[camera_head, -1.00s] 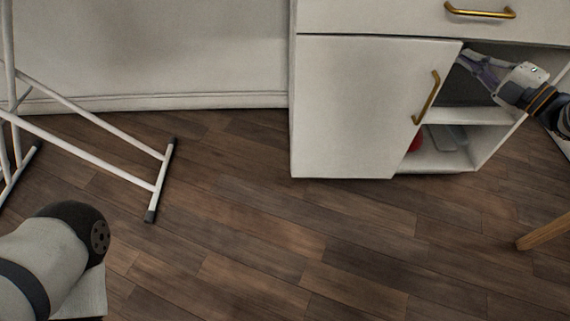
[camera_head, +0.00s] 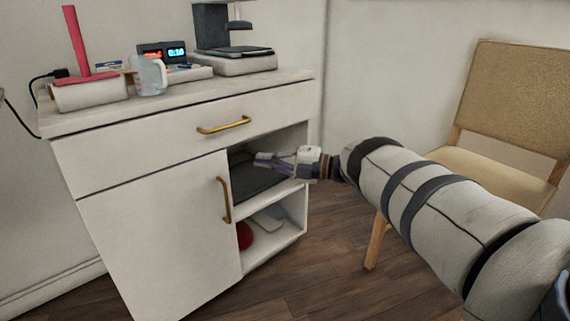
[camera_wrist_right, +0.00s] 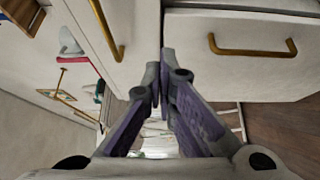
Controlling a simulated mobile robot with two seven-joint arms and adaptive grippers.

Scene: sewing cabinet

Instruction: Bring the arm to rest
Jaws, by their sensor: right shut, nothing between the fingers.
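My right gripper (camera_head: 262,160) is in the head view, in front of the open upper compartment of the white sewing cabinet (camera_head: 150,235). Its fingers point left, close to the top right edge of the cabinet door. In the right wrist view the two purple-grey fingers (camera_wrist_right: 160,72) meet at their tips with nothing between them. A brass handle (camera_wrist_right: 110,40) shows beyond them on the left and another (camera_wrist_right: 252,46) on the right. I cannot tell whether the fingertips touch the cabinet. My right arm reaches in from the lower right. My left gripper is out of view.
The cabinet top holds a machine (camera_head: 235,50), a clock with lit digits (camera_head: 163,52), a clear jug (camera_head: 150,75) and a red upright piece (camera_head: 76,40). A red round thing (camera_head: 244,236) sits in the lower compartment. A chair (camera_head: 510,105) stands right, beside my arm.

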